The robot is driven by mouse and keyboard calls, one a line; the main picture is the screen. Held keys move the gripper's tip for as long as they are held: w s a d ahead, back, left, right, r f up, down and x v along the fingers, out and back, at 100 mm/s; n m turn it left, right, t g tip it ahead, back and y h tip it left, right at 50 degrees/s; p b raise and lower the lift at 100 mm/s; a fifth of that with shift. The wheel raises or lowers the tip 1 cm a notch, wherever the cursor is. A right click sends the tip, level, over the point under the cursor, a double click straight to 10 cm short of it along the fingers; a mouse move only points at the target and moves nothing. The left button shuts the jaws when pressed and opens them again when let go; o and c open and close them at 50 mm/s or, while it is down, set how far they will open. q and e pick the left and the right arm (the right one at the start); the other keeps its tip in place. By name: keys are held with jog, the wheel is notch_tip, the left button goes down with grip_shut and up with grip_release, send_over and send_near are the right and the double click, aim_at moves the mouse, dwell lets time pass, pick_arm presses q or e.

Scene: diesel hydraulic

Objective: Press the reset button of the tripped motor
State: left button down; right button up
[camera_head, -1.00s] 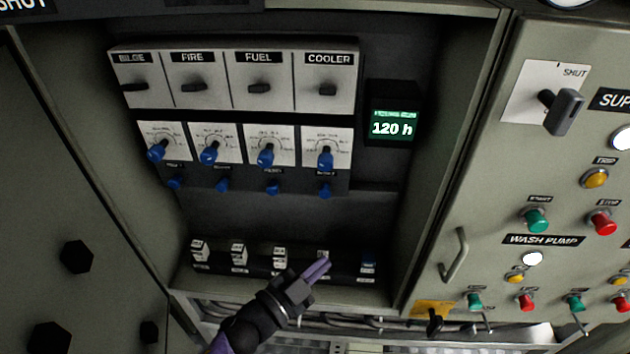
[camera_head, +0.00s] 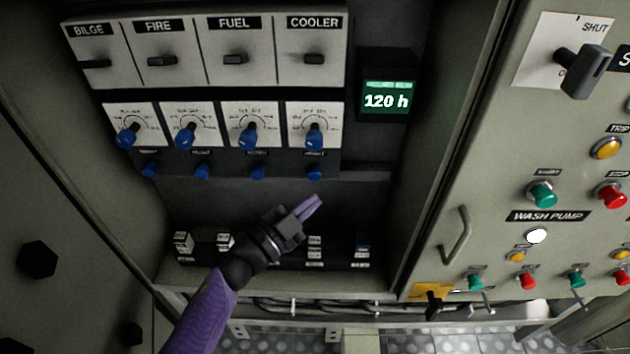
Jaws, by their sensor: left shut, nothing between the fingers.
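Inside the open cabinet, four columns are labelled BILGE, FIRE, FUEL and COOLER. Each has a dark switch handle on top, a white dial plate with a blue knob, and a small blue button below. The buttons are the BILGE one (camera_head: 150,170), the FIRE one (camera_head: 202,171), the FUEL one (camera_head: 257,172) and the COOLER one (camera_head: 314,171). The COOLER handle (camera_head: 314,59) and the FIRE handle (camera_head: 162,61) look roughly horizontal. My left gripper (camera_head: 312,206) is shut and empty, its purple fingertips below the COOLER button and apart from it in the picture. My right gripper is out of view.
Below, a row of small breakers (camera_head: 314,247) is partly hidden by my left gripper. A 120 h display (camera_head: 387,101) sits right of the columns. The right door carries a handle (camera_head: 457,236), a WASH PUMP label (camera_head: 548,216) and coloured buttons.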

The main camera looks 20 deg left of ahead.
aim_at(315, 173)
pick_arm(q)
jog(key=w, duration=0.3)
jog(key=shift+a+b, duration=0.35)
jog(key=shift+a, duration=0.05)
dwell(0.4)
dwell(0.5)
dwell(0.7)
jog(key=shift+w, duration=0.1)
jog(key=shift+w+a, duration=0.15)
jog(key=shift+w, duration=0.1)
